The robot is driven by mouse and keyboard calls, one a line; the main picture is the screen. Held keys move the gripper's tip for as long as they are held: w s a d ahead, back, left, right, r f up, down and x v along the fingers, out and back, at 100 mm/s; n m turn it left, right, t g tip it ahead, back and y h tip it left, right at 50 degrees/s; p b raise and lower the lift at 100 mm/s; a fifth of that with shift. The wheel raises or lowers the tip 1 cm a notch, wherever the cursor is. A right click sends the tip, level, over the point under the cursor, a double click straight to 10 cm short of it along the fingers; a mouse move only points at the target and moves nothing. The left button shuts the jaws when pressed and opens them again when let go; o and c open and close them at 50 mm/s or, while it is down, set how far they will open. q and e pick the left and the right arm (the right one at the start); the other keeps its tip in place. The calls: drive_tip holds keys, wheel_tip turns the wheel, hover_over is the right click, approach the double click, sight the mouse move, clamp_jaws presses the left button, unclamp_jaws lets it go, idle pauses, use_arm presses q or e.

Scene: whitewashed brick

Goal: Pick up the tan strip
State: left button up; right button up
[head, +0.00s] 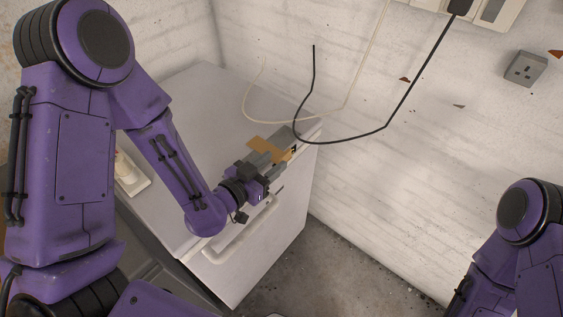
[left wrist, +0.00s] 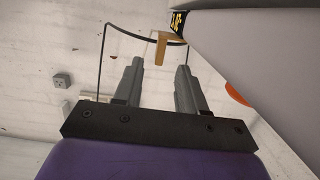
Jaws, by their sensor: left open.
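The tan strip (head: 262,146) shows in the head view at the front edge of the white cabinet's top, partly crossed by my left gripper. In the left wrist view the strip (left wrist: 161,48) shows as a short upright tan piece, just beyond the fingertips and in line with the gap between them. My left gripper (left wrist: 160,66) is open, with nothing visible between its fingers. In the head view it (head: 283,148) is at the strip; whether they touch I cannot tell. My right gripper is out of view.
A black cable (head: 345,142) hangs down close to the strip, with a pale cable (head: 300,122) behind. A wall socket (head: 525,69) is at the right. A pale tray (head: 131,178) stands left of my forearm.

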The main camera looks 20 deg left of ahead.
sight(290, 149)
use_arm(q)
drive_tip(key=x, duration=0.3)
drive_tip(key=p+x, duration=0.1)
drive_tip(key=x, duration=0.2)
drive_tip(key=shift+w+d+r, duration=0.15)
drive_tip(key=shift+w+d, duration=0.05)
drive_tip(key=shift+d, duration=0.05)
drive_tip(key=shift+w+d, duration=0.1)
drive_tip(key=shift+w, duration=0.25)
clamp_jaws()
